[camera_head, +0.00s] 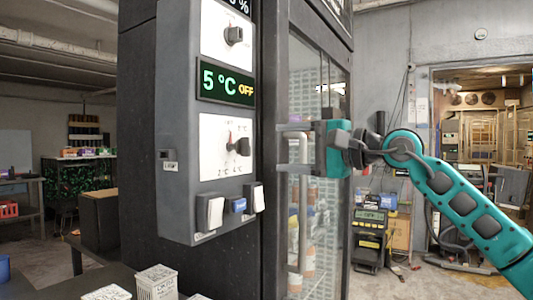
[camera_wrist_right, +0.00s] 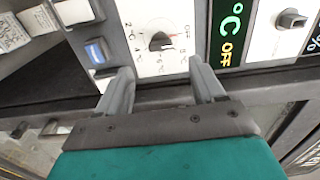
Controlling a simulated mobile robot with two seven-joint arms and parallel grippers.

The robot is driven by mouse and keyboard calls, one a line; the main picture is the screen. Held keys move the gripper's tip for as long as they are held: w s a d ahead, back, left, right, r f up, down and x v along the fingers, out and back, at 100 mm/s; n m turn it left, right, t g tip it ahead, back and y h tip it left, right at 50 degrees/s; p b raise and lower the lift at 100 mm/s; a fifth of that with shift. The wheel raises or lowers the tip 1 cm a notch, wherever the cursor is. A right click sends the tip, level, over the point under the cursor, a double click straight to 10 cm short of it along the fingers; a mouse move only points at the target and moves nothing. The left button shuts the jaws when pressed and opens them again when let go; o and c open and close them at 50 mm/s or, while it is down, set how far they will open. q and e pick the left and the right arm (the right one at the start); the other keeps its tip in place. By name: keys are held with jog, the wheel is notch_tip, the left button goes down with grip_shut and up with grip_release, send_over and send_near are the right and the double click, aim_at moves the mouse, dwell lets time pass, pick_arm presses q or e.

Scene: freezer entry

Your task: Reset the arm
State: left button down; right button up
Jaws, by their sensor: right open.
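My right arm comes in from the right in the head view. Its gripper (camera_head: 292,150) is open and empty, with its fingers pointing left in front of the freezer's glass door (camera_head: 325,88). The fingers are beside the grey control box (camera_head: 177,120) and overlap the vertical door handle (camera_head: 303,225) in the picture; I cannot tell if they touch it. In the right wrist view the two fingers (camera_wrist_right: 163,88) are spread apart, with the temperature dial (camera_wrist_right: 161,41) beyond them. My left gripper is not in view.
The box carries a green display (camera_head: 226,84) reading 5 °C OFF, a lower dial (camera_head: 238,146), white switches (camera_head: 210,212) and a blue button (camera_head: 238,205). Small white boxes (camera_head: 157,283) stand at the lower left. A yellow-black machine (camera_head: 369,238) stands behind, right of the freezer.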

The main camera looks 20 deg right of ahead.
jog(key=shift+v, duration=1.05)
